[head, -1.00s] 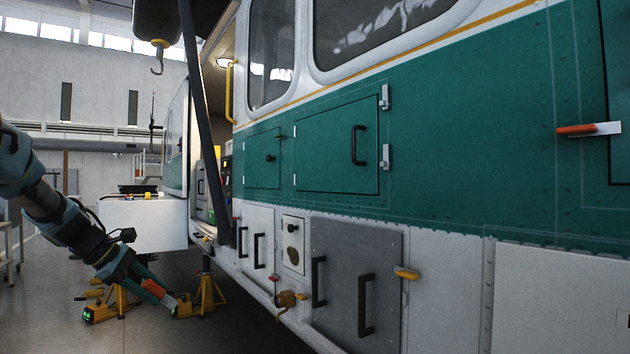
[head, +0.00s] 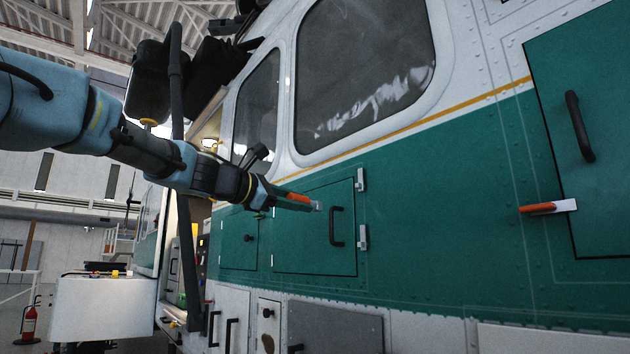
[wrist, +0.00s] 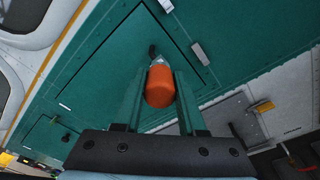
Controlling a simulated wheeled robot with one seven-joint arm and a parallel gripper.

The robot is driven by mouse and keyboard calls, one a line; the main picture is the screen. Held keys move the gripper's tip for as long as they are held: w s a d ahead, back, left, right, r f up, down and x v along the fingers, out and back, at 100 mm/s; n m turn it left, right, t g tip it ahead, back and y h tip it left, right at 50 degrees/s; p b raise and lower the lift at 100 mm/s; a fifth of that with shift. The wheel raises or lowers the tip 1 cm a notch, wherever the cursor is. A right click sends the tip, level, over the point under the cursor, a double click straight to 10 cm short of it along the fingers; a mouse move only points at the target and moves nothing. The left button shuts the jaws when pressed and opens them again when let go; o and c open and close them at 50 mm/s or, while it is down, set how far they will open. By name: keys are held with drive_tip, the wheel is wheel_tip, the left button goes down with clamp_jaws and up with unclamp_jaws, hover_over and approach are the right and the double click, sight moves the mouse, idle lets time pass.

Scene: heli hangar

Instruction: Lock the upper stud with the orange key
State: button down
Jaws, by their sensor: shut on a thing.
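My gripper (head: 298,202) is shut on the orange key (wrist: 159,88). The key's orange handle sits between the green fingers, and its grey metal tip points away from me toward the helicopter's side. In the head view my gripper is in front of the upper part of a green hatch (head: 300,255). The hatch has a black handle (head: 336,227) and two light hinges on its right edge (head: 361,179). I cannot clearly make out the upper stud; the hatch's upper left edge is partly behind my gripper. I cannot tell whether the key tip touches anything.
A smaller green panel with a dark knob (head: 249,238) lies left of the hatch. Another orange-handled piece (head: 540,208) sticks out of the side at right. A dark vertical post (head: 186,255) stands left of the panels. A white cart (head: 102,306) stands at the far left.

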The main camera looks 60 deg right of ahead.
drive_tip(key=s+d+r+m+g+p, duration=0.1)
drive_tip(key=s+d+r, duration=0.2)
drive_tip(key=s, duration=0.3)
drive_tip(key=shift+r+g+p, duration=0.3)
drive_tip(key=shift+r+p, duration=0.1)
drive_tip(key=shift+r, duration=0.45)
drive_tip(key=shift+p+x, duration=1.05)
drive_tip(key=shift+x, duration=0.7)
idle(2.9)
drive_tip(key=shift+s+r, duration=0.1)
drive_tip(key=shift+n+p, duration=0.6)
drive_tip(key=shift+n, duration=0.4)
